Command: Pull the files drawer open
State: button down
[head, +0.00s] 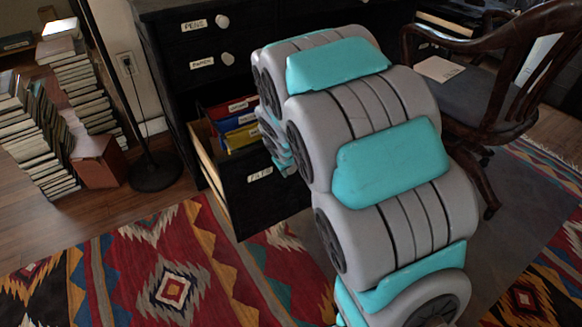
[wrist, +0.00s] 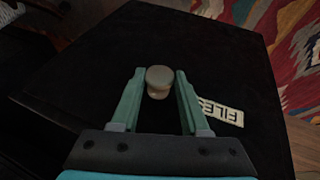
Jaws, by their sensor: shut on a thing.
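The files drawer (head: 238,196) is the bottom drawer of a black desk (head: 190,95). It stands pulled out, and coloured hanging folders (head: 236,121) show inside it. Its front also fills much of the wrist view (wrist: 215,65), with a label reading FILES (wrist: 219,110). In the wrist view my gripper (wrist: 159,82) has its two fingers on either side of the drawer's round knob (wrist: 159,76), shut on it. In the head view my arm hides the gripper, the knob and the right part of the drawer.
Drawers labelled PENS (head: 194,25) and PAPER (head: 202,63) are shut above. A wooden chair (head: 490,75) stands at the right. A lamp base (head: 156,172) and book stacks (head: 80,85) stand at the left. A patterned rug (head: 170,270) covers the open floor in front.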

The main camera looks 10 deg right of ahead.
jog(key=shift+c, duration=2)
grip_release()
jog(key=shift+r, duration=0.1)
jog(key=v, duration=0.7)
jog(key=shift+s+r, duration=0.25)
jog(key=s+r+m+g+p, duration=0.1)
jog(key=s+r+g+p, duration=0.1)
jog(key=s, duration=1)
jog(key=s+r+m+g+y+p, duration=0.1)
jog(key=s+r, duration=0.4)
jog(key=s, duration=0.6)
jog(key=s+r+m+g+p, duration=0.2)
jog(key=s+r+g+p, duration=0.1)
jog(key=s, duration=0.9)
jog(key=shift+s+r+g+y+p, duration=0.3)
jog(key=shift+r+g+y+p, duration=0.15)
jog(key=shift+r, duration=0.25)
